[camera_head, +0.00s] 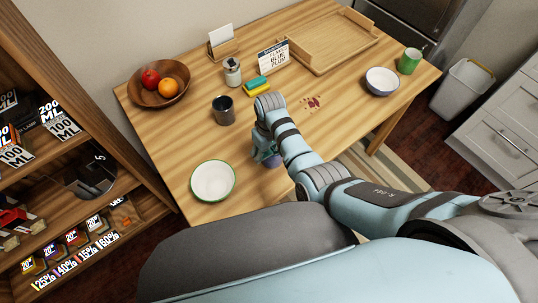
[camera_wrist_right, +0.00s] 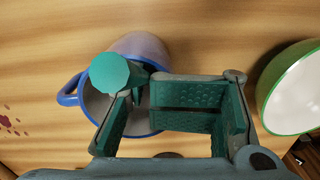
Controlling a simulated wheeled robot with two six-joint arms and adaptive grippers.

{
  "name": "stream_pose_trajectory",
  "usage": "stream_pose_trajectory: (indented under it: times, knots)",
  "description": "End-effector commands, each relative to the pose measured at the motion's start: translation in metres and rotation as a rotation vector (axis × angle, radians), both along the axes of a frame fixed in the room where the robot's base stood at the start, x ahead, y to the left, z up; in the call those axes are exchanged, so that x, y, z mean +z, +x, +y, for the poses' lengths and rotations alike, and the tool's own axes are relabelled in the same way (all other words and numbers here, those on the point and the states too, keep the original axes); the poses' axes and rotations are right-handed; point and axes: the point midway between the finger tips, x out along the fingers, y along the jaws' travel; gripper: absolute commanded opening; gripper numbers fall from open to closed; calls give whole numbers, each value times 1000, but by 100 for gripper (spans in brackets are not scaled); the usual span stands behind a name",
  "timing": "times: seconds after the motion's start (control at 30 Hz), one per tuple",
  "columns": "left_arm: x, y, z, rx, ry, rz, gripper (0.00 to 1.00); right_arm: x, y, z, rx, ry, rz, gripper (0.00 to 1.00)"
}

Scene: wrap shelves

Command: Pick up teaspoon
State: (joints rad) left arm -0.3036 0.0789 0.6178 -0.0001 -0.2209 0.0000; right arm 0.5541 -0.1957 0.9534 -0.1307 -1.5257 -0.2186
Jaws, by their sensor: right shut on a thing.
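The teaspoon stands in a mug with a blue rim and handle (camera_wrist_right: 70,90). What shows of it in the right wrist view is a teal, round-ended handle (camera_wrist_right: 108,73) over the mug's opening; its bowl is hidden. My right gripper (camera_wrist_right: 143,96) is at the mug's opening, its fingertips close together on the handle. In the head view my right gripper (camera_head: 264,147) points down at the table, and only a bluish-purple bit of the mug (camera_head: 272,161) shows under it. My left gripper is out of view.
A green-rimmed bowl (camera_head: 212,181) stands left of the mug. A dark cup (camera_head: 223,109), a sponge (camera_head: 257,86) and a fruit bowl (camera_head: 147,97) are further back. A wooden tray (camera_head: 335,45), a white bowl (camera_head: 382,81) and a green mug (camera_head: 409,61) stand right. Reddish stains (camera_head: 312,102) mark the table.

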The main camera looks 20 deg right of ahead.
Motion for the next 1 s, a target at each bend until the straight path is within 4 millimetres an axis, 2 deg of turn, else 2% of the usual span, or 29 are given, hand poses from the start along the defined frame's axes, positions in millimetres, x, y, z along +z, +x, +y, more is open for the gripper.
stream_pose_trajectory:
  times: [0.13, 0.17, 0.27, 0.4, 0.53, 0.63, 0.83, 0.87, 1.0]
  knots:
    - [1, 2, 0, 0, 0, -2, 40, 2, 0, 0, 0, 0, 0, 11]
    - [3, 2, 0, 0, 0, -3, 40, 6, 0, 0, 0, 0, -1, 8]
    - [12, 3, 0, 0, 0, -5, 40, 26, 1, 1, 0, 2, -2, 0]
    - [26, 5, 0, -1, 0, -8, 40, 65, 2, 1, 0, 2, -6, 0]
    - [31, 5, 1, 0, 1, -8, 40, 92, 1, 0, 0, 0, -3, 0]
    - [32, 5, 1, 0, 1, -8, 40, 101, 1, 0, 0, 0, -2, 0]
    - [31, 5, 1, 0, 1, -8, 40, 101, 0, 0, 0, 0, 0, 0]
    - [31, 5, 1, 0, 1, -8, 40, 101, 0, 0, 0, 0, 0, 19]
    - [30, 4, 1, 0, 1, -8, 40, 101, 0, 0, 0, 0, -1, 41]
